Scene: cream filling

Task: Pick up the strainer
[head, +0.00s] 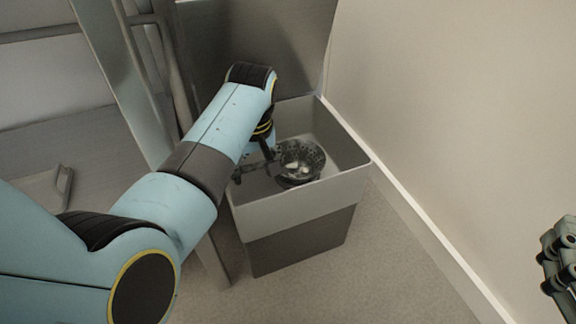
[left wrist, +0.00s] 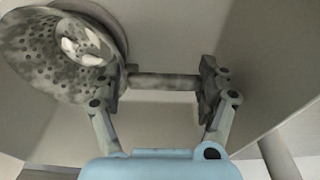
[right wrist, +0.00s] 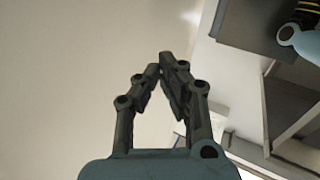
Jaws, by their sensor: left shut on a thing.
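The strainer (head: 302,158) is a dark, perforated metal bowl with a few pale pieces in it. It is inside the bin, toward its right side. In the left wrist view the strainer bowl (left wrist: 45,55) is at the upper left, and its handle (left wrist: 165,82) runs across between the fingers. My left gripper (head: 258,166) reaches down into the bin and is shut on the strainer; its fingers also show in the left wrist view (left wrist: 163,85). My right gripper (right wrist: 160,66) is empty, with its fingertips together, away from the bin; it shows at the head view's right edge (head: 559,255).
The bin (head: 300,212) has light upper walls and a darker lower part and stands on the floor near the right wall (head: 440,110). A metal panel (head: 258,45) rises behind it. A metal post (head: 125,75) stands left of it. The floor in front is clear.

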